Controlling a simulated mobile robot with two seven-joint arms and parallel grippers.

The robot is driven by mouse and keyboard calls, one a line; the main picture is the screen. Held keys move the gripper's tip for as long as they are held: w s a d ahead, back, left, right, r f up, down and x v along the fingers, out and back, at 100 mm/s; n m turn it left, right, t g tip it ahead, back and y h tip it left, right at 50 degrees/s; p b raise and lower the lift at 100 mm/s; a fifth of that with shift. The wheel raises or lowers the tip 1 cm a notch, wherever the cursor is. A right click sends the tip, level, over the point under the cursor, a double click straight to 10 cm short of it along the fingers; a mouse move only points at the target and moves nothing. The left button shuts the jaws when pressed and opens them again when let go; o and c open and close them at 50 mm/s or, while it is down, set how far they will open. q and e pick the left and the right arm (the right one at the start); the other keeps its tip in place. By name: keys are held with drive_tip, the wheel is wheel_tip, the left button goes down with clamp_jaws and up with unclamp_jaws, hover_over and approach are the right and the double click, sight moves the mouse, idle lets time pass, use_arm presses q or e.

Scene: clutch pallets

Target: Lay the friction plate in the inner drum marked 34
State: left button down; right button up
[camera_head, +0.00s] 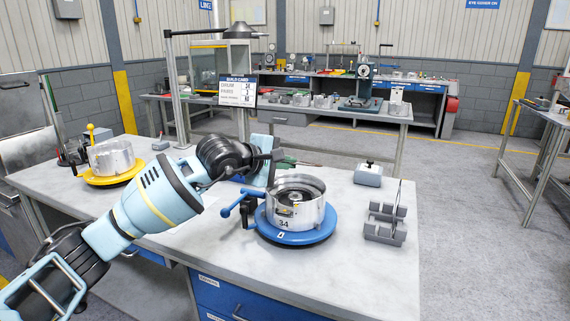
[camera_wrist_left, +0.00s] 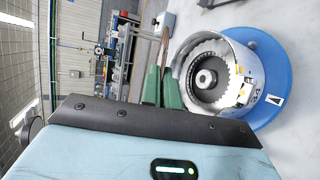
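The inner drum marked 34 (camera_head: 284,214) is a silver open-topped cylinder on a blue round base (camera_head: 300,238). In the left wrist view the drum (camera_wrist_left: 256,66) shows its toothed inside and central hub. My left gripper (camera_wrist_left: 160,88) has green fingers close together on a thin brownish piece, seen nearly edge-on, which looks like the friction plate (camera_wrist_left: 163,45). In the head view the left gripper (camera_head: 284,163) is just behind the drum, above the table. The held plate is mostly hidden there. My right gripper is not in view.
A second silver drum (camera_head: 112,158) stands on a yellow base at the left. A blue-handled lever (camera_head: 236,205) sits beside the 34 drum. A grey slotted rack (camera_head: 385,232) and a small grey block (camera_head: 368,174) are at the right. A build card (camera_head: 237,91) hangs behind. The front tabletop is clear.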

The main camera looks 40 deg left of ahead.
sight(295, 200)
use_arm(q)
drive_tip(key=shift+s+d, duration=0.15)
drive_tip(key=shift+d, duration=0.15)
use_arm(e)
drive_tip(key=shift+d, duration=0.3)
use_arm(q)
drive_tip(key=shift+a+f, duration=0.1)
drive_tip(key=shift+f, duration=0.05)
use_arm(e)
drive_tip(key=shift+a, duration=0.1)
